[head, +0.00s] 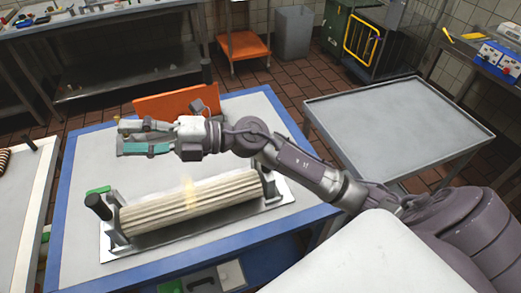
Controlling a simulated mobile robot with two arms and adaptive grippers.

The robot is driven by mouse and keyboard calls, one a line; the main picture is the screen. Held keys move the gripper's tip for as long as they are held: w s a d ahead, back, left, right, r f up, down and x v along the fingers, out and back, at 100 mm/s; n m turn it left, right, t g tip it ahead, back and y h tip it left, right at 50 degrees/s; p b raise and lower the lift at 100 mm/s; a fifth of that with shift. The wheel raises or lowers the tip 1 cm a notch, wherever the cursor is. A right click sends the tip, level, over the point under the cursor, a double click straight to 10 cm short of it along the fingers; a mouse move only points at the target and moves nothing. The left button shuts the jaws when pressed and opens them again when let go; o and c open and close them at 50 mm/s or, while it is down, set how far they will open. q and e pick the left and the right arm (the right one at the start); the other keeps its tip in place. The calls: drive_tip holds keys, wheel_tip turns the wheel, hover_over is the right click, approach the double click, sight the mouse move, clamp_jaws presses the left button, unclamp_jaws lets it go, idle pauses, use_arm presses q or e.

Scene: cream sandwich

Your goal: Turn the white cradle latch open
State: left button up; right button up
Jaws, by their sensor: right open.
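A cradle stands on the blue-edged table, with a grey metal base plate (250,208) and end supports. A ribbed cream roller (190,203) lies across it. At its left end are a dark upright handle (97,206) and a small green piece (98,190). I cannot make out a white latch for certain. My right gripper (120,138) reaches in from the right, above and behind the roller's left part. Its fingers point left, are apart and hold nothing visible. My right arm hides part of the table behind the roller. My left gripper is not in view.
An orange panel (165,103) stands at the table's back, close behind my right gripper. A bare grey table (395,125) stands at the right. A white-topped table (22,195) is at the left edge. The blue-edged table's left front surface is clear.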

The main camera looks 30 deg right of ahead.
drive_tip(key=w+d+f+n+g+h, duration=0.2)
drive_tip(key=d+f+n+g+h, duration=0.35)
drive_tip(key=d+f+h, duration=0.35)
drive_tip(key=d+f+m+g+h, duration=0.15)
drive_tip(key=d+m+h, duration=0.25)
drive_tip(key=d+h, duration=1.1)
drive_tip(key=d+f+y+p, duration=0.1)
drive_tip(key=f, duration=0.3)
drive_tip(key=d+f+y, duration=0.2)
drive_tip(key=f, duration=0.2)
drive_tip(key=d+f+y+p, duration=0.1)
drive_tip(key=f+y, duration=0.1)
drive_tip(key=f, duration=0.3)
drive_tip(key=shift+w+d+g+p, duration=0.15)
drive_tip(key=shift+d+g+p, duration=0.15)
drive_tip(key=shift+p, duration=0.05)
drive_tip(key=shift+c, duration=0.2)
clamp_jaws()
